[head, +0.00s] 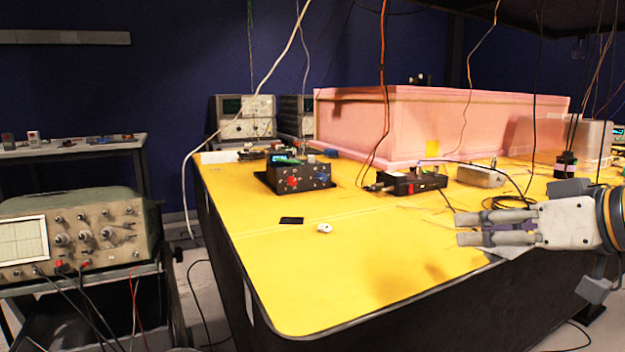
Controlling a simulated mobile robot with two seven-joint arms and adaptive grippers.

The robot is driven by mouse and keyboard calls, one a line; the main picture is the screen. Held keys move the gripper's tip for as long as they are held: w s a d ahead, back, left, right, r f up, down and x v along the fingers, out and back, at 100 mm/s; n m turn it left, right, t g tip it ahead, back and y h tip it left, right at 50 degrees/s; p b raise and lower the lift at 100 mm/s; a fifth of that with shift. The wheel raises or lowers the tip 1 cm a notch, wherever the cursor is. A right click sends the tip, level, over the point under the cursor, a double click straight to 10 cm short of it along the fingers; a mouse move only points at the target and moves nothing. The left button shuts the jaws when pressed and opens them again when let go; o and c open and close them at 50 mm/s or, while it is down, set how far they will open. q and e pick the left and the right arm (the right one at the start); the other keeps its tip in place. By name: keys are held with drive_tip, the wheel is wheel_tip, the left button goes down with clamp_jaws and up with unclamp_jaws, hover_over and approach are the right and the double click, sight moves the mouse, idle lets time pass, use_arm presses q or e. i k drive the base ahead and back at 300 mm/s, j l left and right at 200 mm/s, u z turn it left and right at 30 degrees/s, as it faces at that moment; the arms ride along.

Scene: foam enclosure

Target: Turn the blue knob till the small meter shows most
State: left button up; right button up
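A black box (296,178) with a red knob or terminal (292,182) on its front stands on the yellow table, left of the pink foam enclosure. A small lit blue-green display (284,158) shows at its top; its reading is too small to tell. A small blue part (330,153) shows just behind the box's right side; I cannot tell if it is the blue knob. My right gripper (460,229) is over the table's right front part, pointing left, fingers apart, well away from the black box. I see nothing clearly held. My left gripper is out of view.
The pink foam enclosure (460,120) fills the back of the yellow table (330,275). Another black box (410,184) and a grey metal box (481,176) stand before it. Cables hang down. A small white piece (324,228) lies on the mostly clear front. An oscilloscope (80,235) stands left.

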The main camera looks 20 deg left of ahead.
sight(322, 177)
drive_tip(key=i+j, duration=0.25)
drive_tip(key=j, duration=0.15)
drive_tip(key=i+j, duration=0.25)
drive_tip(key=j, duration=0.15)
drive_tip(key=i+j, duration=0.25)
drive_tip(key=j, duration=0.15)
